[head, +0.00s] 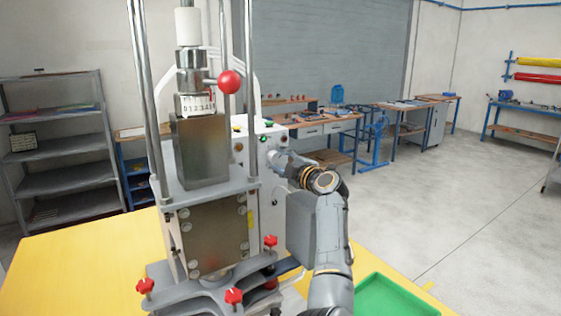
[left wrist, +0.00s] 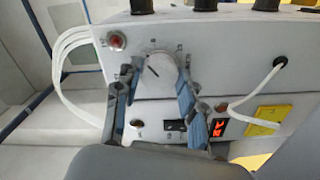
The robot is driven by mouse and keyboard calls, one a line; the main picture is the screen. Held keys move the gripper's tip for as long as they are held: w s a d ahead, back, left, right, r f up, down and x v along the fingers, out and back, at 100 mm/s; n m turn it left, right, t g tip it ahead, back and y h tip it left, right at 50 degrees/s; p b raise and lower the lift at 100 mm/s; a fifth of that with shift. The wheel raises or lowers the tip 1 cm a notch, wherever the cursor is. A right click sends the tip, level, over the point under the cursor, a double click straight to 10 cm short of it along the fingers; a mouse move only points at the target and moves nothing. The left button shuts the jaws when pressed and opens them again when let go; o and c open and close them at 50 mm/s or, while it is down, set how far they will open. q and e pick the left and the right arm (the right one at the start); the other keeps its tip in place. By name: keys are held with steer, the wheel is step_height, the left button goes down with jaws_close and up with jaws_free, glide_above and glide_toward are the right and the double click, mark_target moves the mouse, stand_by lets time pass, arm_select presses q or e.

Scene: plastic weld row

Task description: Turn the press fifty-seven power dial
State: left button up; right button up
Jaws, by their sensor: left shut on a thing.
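The power dial (left wrist: 159,70) is a pale round knob with a dark pointer line, on the white control box (left wrist: 90,14) in the left wrist view. My left gripper (left wrist: 158,88) has one finger on each side of the dial and is shut on it. In the head view my left gripper (head: 279,158) reaches the right part of the white control box (head: 240,149), behind the press (head: 203,150). The dial itself is hidden there by the gripper. My right gripper is not in view.
A green tray (head: 395,298) lies on the yellow table (head: 60,270). Red star knobs (head: 234,296) stick out from the press base.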

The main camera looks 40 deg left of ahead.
arm_select(q)
steer(key=o, duration=1.1)
steer(key=v, duration=0.7)
steer(key=shift+d, duration=0.3)
